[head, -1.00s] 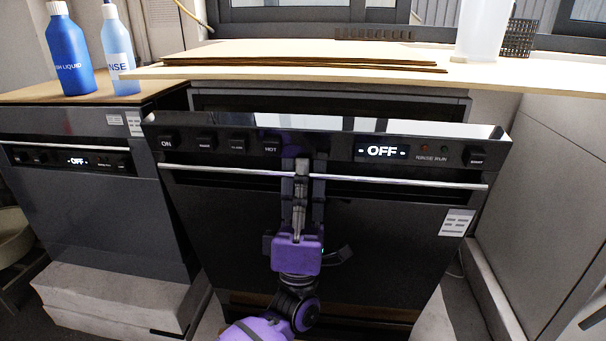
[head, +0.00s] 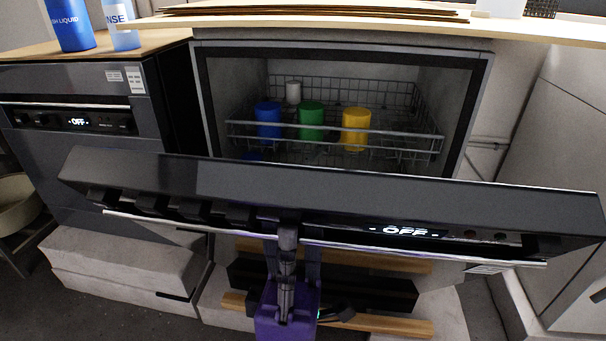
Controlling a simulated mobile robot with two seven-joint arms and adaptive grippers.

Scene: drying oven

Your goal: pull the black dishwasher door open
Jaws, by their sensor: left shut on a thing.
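The black dishwasher door (head: 330,190) is tilted well open toward me, its top edge spanning most of the head view. A silver bar handle (head: 390,246) runs along its front below the control strip with the lit "OFF" display. My left gripper (head: 287,240) is shut on the bar handle near its middle, coming from below. The dishwasher cavity (head: 480,80) behind the door is exposed. My right gripper is not in view.
A second dishwasher (head: 60,160) stands left. A worktop (head: 560,33) overhangs the cavity. A grey cabinet (head: 560,150) stands right.

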